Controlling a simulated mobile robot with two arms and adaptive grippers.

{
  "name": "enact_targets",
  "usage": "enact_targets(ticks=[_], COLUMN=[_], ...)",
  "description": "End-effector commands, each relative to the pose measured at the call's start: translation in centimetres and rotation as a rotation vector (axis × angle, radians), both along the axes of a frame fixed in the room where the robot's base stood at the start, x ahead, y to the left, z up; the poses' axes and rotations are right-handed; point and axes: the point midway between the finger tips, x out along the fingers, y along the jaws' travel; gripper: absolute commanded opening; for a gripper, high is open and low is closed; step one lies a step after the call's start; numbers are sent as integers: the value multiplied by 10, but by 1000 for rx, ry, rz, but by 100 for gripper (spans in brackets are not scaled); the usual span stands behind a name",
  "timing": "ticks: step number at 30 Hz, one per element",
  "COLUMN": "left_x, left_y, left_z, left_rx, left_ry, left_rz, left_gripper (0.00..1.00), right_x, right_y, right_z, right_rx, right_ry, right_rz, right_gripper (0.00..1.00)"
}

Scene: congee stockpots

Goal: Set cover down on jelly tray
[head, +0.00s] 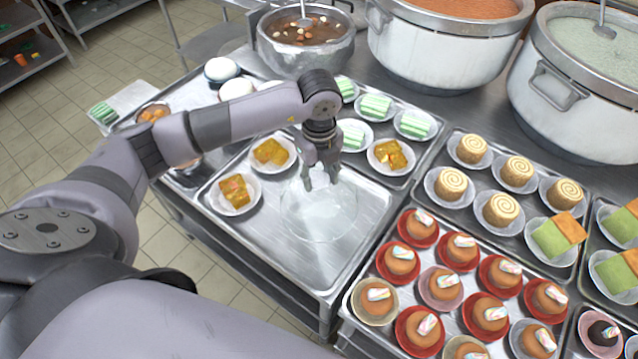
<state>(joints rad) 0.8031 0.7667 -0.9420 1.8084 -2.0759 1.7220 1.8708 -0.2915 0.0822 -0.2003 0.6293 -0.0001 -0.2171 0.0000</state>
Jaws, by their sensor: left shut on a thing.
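My left gripper (320,178) points down over the bare front part of a metal tray and is shut on the top of a clear, see-through cover (322,216). The cover looks upright, and its round rim is faint against the metal. I cannot tell whether the rim touches the tray. The tray (292,262) also bears white plates of amber jelly pieces (234,190) to the left of and behind the cover. My right gripper is not in view.
Plates of green-striped cakes (413,125) stand behind. Trays of swirl rolls (502,210) and brown cakes with striped toppers (398,262) lie to the right. Large stockpots (434,57) line the back. Bare tray metal lies in front of the cover.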

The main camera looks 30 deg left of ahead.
Motion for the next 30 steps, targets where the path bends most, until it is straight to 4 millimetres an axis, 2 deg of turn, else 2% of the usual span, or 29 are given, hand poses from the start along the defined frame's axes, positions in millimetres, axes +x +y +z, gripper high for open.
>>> enact_targets(ticks=[4,12,23,24,30], left_x=[0,0,0,0,0], left_y=[0,-1,0,0,0], left_z=[-11,-46,-51,-52,-51], left_rx=[0,-1,-1,0,0], left_ry=[1,1,-1,0,0], left_rz=[1,0,0,0,0], left_gripper=[0,0,0,40,53], right_x=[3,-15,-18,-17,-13], right_y=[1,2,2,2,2], right_z=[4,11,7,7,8], right_rx=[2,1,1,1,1], right_ry=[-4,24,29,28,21], right_rz=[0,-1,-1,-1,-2], right_gripper=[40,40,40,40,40])
